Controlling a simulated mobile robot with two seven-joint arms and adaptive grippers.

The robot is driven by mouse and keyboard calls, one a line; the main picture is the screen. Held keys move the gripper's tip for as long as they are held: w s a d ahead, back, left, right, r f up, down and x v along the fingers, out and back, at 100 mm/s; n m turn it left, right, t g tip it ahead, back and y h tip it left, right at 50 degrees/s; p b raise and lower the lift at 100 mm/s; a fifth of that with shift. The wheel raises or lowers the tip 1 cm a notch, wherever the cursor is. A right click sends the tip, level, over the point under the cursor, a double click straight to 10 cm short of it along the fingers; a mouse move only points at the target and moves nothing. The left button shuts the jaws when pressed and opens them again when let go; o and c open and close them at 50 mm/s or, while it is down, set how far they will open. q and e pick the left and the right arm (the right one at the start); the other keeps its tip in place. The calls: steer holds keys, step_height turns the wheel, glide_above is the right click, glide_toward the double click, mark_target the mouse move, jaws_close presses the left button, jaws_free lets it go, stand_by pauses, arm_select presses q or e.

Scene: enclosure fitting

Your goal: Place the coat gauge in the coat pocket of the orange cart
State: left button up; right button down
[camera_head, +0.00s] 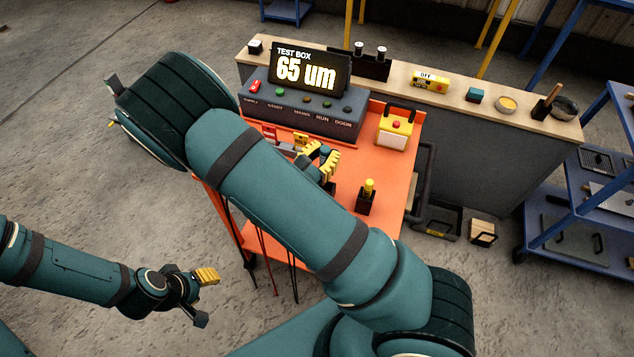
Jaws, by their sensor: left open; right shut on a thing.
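The orange cart (398,178) stands in the middle of the view, partly behind my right arm. My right gripper (320,158) is low over the cart top, in front of the test box. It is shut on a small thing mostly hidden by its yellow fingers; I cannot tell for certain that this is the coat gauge. A black holder (366,204) with a yellow-topped piece (369,187) upright in it stands right of this gripper. I cannot tell which holder is the coat pocket. My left gripper (205,297) is open and empty over the floor, left of the cart.
The test box (300,112) reads "65 um" at the cart's back. A yellow-and-white case (395,128) stands at the cart's back right. Behind is a bench (450,100) with small items. A blue shelf cart (575,205) stands right. Floor at left is clear.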

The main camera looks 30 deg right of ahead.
steer(key=f, duration=0.4)
steer(key=shift+s+d+f+b, duration=0.15)
steer(key=shift+s+f+b, duration=0.1)
steer(key=shift+b, duration=0.1)
steer(key=shift+w+f+b, duration=0.1)
steer(key=shift+f+b, duration=0.25)
steer(key=shift+f, duration=1.9)
steer(key=shift+r, duration=0.1)
steer(key=c, duration=0.8)
jaws_free()
steer(key=shift+c, duration=0.2)
